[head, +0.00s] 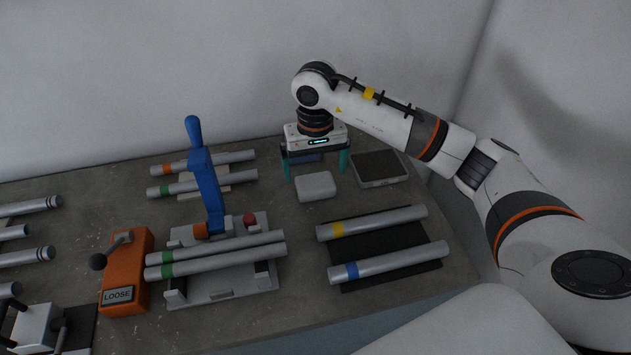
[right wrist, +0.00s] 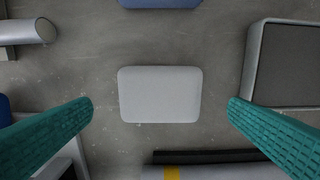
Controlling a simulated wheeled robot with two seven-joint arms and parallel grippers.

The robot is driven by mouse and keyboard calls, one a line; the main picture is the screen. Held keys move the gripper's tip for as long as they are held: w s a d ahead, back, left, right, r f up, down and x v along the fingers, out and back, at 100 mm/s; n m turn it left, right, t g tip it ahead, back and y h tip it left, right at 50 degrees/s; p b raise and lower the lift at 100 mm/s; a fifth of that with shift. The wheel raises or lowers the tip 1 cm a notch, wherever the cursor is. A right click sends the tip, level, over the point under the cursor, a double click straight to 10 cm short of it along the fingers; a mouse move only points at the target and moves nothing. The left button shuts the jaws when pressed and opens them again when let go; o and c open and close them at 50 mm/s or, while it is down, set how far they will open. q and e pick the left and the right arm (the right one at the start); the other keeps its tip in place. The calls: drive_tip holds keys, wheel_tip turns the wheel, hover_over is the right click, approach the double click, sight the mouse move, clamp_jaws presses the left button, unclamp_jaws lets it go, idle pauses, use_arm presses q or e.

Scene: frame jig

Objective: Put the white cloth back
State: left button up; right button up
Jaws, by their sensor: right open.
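The white cloth (head: 316,186) is a small folded pad with rounded corners, lying flat on the grey table. In the right wrist view the cloth (right wrist: 160,94) lies midway between my two teal fingers, apart from both. My right gripper (head: 316,172) points down above and just behind the cloth; it is open and empty. Its fingers also show in the right wrist view (right wrist: 160,112). A shallow tray with a dark inside and a light rim (head: 381,183) stands right of the cloth; its rim also shows in the right wrist view (right wrist: 248,62). My left gripper is not in view.
A blue item (head: 306,158) lies behind the cloth. Tubes with yellow (head: 372,223) and blue bands (head: 390,262) lie on a black mat in front. A jig with a raised blue lever (head: 207,185) stands left, beside an orange block marked LOOSE (head: 127,272).

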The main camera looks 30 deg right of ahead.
sight(315, 182)
wheel_tip(315, 182, up, 7)
drive_tip(key=b, duration=0.1)
drive_tip(key=shift+r, duration=0.15)
idle(0.4)
